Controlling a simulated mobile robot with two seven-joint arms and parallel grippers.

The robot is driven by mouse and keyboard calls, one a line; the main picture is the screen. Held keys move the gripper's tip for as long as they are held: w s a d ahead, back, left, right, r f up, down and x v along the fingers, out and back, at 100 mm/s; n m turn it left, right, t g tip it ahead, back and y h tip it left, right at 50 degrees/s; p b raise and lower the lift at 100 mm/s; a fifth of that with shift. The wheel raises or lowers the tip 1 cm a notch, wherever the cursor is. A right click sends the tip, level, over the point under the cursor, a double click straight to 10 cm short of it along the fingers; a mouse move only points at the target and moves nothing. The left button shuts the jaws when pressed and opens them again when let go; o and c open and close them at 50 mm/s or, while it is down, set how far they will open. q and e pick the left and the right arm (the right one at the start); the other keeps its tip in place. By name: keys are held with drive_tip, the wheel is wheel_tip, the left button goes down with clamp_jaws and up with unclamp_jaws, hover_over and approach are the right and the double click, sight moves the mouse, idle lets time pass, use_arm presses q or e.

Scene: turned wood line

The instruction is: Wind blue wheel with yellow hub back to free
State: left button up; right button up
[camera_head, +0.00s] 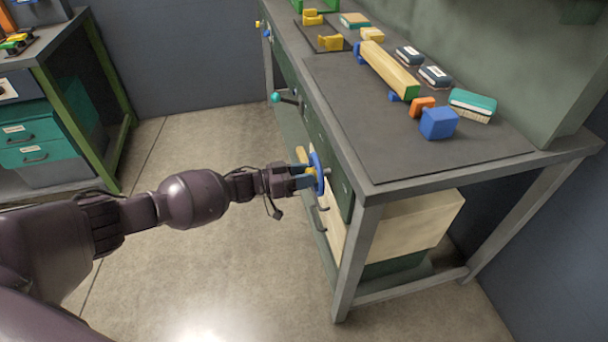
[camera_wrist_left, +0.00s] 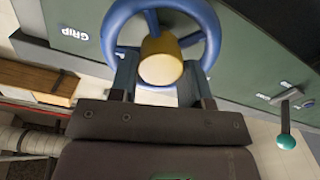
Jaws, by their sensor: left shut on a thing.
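The blue wheel (camera_head: 317,174) stands out from the green front of the workbench, below the bench top near its front corner. In the left wrist view the wheel (camera_wrist_left: 215,38) shows as a blue ring with spokes around a yellow hub (camera_wrist_left: 161,58). My left gripper (camera_head: 309,178) reaches the wheel from the left. The label "GRIP" (camera_wrist_left: 75,33) is on the panel beside the wheel. My right gripper is not seen.
A lever with a teal knob (camera_head: 276,97) sticks out of the bench front farther back; the knob (camera_wrist_left: 286,141) also shows in the left wrist view. The bench top (camera_head: 410,160) holds several blocks. The open bench leg (camera_head: 350,270) stands close right. The floor (camera_head: 190,270) is clear.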

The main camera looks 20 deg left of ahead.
use_arm(q)
drive_tip(key=o, duration=0.9)
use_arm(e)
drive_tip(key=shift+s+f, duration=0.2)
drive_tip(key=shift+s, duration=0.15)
use_arm(q)
drive_tip(key=v, duration=1)
drive_tip(key=shift+s+a+p, duration=0.25)
drive_tip(key=shift+a+p, duration=0.1)
drive_tip(key=shift+p, duration=0.05)
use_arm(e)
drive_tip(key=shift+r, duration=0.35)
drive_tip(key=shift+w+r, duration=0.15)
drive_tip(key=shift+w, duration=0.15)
